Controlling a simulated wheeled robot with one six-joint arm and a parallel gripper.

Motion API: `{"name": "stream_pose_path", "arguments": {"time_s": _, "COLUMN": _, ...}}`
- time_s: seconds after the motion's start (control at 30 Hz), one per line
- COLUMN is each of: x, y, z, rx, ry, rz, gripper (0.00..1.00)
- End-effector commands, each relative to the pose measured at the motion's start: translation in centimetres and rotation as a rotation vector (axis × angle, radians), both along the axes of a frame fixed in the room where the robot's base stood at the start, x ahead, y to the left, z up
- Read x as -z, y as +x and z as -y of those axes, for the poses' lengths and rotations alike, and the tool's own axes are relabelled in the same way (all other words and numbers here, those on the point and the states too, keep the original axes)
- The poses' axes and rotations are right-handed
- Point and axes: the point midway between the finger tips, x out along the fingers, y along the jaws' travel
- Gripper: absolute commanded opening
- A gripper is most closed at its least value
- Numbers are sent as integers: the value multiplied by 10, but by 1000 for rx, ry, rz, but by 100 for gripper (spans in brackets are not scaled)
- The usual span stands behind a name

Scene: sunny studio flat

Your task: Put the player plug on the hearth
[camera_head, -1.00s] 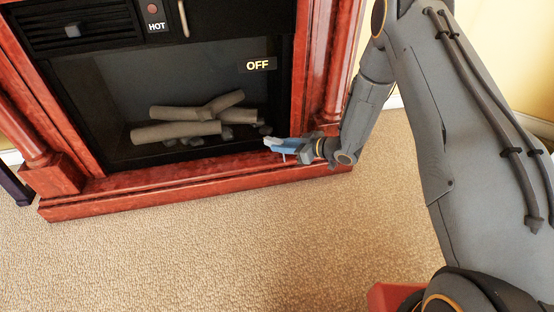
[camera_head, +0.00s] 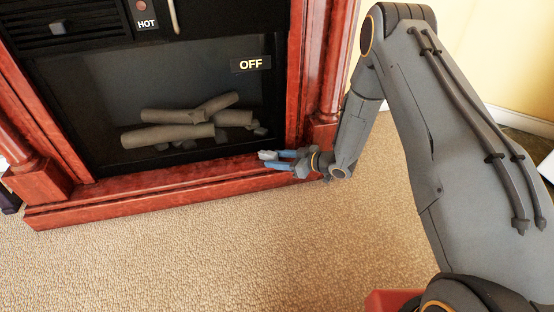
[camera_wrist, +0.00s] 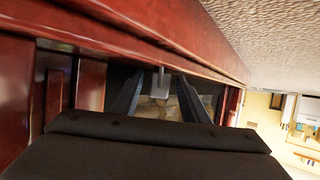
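The player plug (camera_head: 267,155) is a small pale grey block at the tips of my gripper, over the red wooden hearth (camera_head: 130,196) near its right end. In the wrist view the plug (camera_wrist: 160,84) shows between the fingers, with a gap on each side and a thin pin against the red wood. My gripper (camera_head: 275,160) has blue fingers that stand apart, low at the hearth ledge; it also shows in the wrist view (camera_wrist: 160,88). The plug seems to rest on the ledge, but its underside is hidden.
The fireplace firebox with grey logs (camera_head: 180,130) is behind the hearth. A red wooden column (camera_head: 325,95) stands close to my forearm on the right. Beige carpet (camera_head: 200,260) in front is clear.

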Motion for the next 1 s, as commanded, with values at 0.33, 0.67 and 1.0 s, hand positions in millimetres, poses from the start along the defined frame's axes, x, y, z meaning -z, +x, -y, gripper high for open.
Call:
{"name": "stream_pose_path", "arguments": {"time_s": 0.33, "x": -3, "y": 0, "z": 0, "rx": 0, "ry": 0, "rz": 0, "gripper": 42}}
{"name": "stream_pose_path", "arguments": {"time_s": 0.67, "x": -24, "y": -22, "z": 39, "rx": 4, "ry": 0, "rz": -2, "gripper": 42}}
{"name": "stream_pose_path", "arguments": {"time_s": 1.0, "x": -45, "y": -47, "z": 86, "rx": 3, "ry": 0, "rz": -1, "gripper": 42}}
